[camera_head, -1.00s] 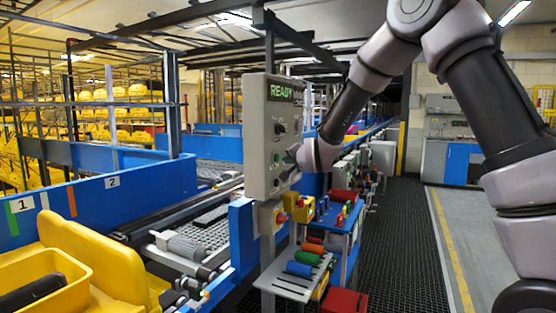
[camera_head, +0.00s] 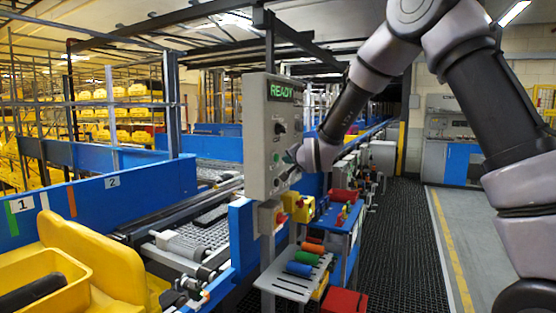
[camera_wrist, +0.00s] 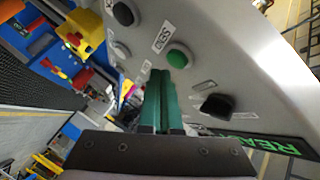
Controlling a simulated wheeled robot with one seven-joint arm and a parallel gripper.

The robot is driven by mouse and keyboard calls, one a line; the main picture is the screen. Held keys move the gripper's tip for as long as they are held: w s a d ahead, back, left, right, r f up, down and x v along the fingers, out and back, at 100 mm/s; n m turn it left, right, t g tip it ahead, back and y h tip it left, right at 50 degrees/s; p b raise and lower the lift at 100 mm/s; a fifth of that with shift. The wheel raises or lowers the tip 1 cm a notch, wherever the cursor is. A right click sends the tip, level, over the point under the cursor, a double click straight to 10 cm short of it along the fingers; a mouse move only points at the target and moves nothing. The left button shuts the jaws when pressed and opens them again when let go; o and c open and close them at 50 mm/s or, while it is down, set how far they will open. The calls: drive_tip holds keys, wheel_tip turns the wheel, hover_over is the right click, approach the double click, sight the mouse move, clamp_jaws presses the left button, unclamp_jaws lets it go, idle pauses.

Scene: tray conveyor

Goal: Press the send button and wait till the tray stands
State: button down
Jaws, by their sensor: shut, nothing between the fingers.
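The grey control box (camera_head: 262,135) stands beside the conveyor, and its display (camera_head: 283,92) reads READY. In the wrist view the panel (camera_wrist: 225,65) carries a green button (camera_wrist: 180,56), a black knob (camera_wrist: 217,105) and dark buttons. In the head view my gripper (camera_head: 291,157) is at the box's right face. A yellow tray (camera_head: 75,262) sits at lower left.
The conveyor (camera_head: 190,240) runs behind the box, with blue side walls (camera_head: 150,185). A yellow and red switch (camera_head: 279,217) hangs below the box. A blue stand (camera_head: 335,225) holds coloured parts, and a red bin (camera_head: 345,302) is below. The dark floor mat (camera_head: 405,240) is clear.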

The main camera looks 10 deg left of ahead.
drive_tip(key=shift+a, duration=0.15)
drive_tip(key=shift+w+a, duration=0.1)
drive_tip(key=shift+a, duration=0.15)
drive_tip(key=shift+w+a, duration=0.2)
drive_tip(key=shift+a, duration=0.3)
idle(0.8)
idle(0.4)
drive_tip(key=shift+s+d, duration=0.35)
drive_tip(key=shift+d, duration=0.55)
